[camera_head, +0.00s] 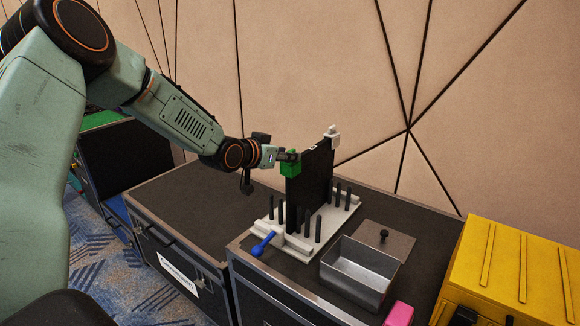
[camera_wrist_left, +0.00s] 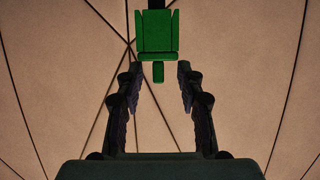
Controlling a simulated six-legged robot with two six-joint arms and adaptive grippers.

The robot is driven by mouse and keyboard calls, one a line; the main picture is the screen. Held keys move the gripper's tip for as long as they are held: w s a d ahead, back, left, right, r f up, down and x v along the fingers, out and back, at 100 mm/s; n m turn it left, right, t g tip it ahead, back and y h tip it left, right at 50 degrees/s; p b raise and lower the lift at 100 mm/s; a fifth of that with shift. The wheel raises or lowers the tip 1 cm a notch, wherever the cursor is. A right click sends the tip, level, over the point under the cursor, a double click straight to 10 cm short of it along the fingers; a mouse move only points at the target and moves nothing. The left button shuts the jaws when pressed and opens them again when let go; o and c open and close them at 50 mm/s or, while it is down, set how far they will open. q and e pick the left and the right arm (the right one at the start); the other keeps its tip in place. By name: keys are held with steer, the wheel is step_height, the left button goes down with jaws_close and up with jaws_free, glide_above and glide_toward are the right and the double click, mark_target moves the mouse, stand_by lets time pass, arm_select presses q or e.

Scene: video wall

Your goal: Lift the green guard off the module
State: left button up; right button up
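The green guard (camera_head: 291,167) sits at the upper left corner of the upright black module (camera_head: 312,185). The module stands in a white base (camera_head: 340,215) with several black posts. My left gripper (camera_head: 284,156) is at the guard's top in the head view. In the left wrist view, its fingers (camera_wrist_left: 158,85) are open, and the guard (camera_wrist_left: 157,32) is ahead of them, its narrow tab pointing down between the fingertips. I see no finger clearly touching the guard. My right gripper is in neither view.
A white clip-like piece (camera_head: 332,138) is at the module's other top corner. A blue handle (camera_head: 264,243) is at the base's front. An open metal box (camera_head: 350,278), a knobbed lid (camera_head: 390,247), a pink block (camera_head: 400,314) and a yellow case (camera_head: 510,275) are right. The left case top (camera_head: 195,207) is clear.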

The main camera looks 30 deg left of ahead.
arm_select(q)
steer(key=shift+s+r, duration=0.15)
steer(key=shift+s, duration=0.05)
steer(key=shift+c, duration=0.2)
steer(key=shift+d+r, duration=0.1)
steer(key=shift+c, duration=0.8)
steer(key=shift+w, duration=0.15)
steer(key=shift+c, duration=1.4)
steer(key=shift+f, duration=0.2)
jaws_close()
steer(key=shift+r, duration=0.1)
steer(key=shift+r, duration=0.15)
